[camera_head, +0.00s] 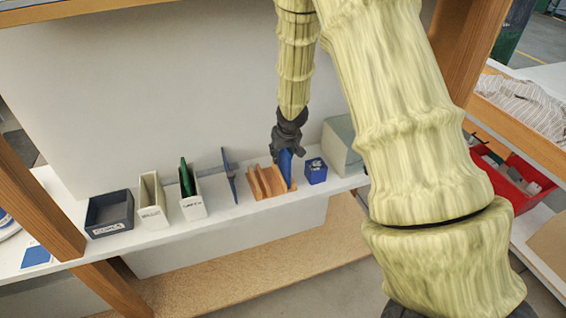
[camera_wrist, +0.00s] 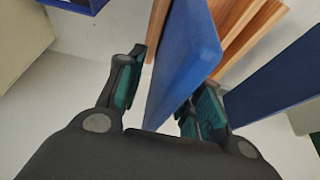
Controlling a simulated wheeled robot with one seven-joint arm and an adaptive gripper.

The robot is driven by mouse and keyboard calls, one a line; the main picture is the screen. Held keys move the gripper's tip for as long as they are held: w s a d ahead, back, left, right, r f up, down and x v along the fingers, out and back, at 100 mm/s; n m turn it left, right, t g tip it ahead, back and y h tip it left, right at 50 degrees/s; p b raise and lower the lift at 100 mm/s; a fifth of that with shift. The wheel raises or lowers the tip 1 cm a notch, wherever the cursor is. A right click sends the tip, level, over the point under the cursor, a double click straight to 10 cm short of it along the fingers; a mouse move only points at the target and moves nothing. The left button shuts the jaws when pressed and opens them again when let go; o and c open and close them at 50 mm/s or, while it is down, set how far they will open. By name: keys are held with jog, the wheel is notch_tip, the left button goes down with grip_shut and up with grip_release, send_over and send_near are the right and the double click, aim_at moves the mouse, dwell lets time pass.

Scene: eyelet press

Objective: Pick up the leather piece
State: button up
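The leather piece appears to be the flat blue piece (camera_head: 286,167) standing upright at the right end of a slotted wooden rack (camera_head: 262,183). In the wrist view the blue piece (camera_wrist: 183,62) runs between the two fingers of my gripper (camera_wrist: 170,88). The fingers are apart. A gap shows between the left finger and the piece; the right finger is close to its other face, and I cannot tell whether it touches. In the head view my gripper (camera_head: 284,151) is over the rack, pointing down, partly covering the piece.
A blue upright panel (camera_head: 229,177) stands left of the rack, and a small blue box (camera_head: 316,171) right of it. Farther left are a white holder with a green piece (camera_head: 186,178), another white holder (camera_head: 152,205) and a dark bin (camera_head: 109,214). A grey-green box (camera_head: 342,148) stands at right.

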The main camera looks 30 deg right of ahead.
jog(key=shift+f, duration=0.25)
dwell(0.4)
grip_shut()
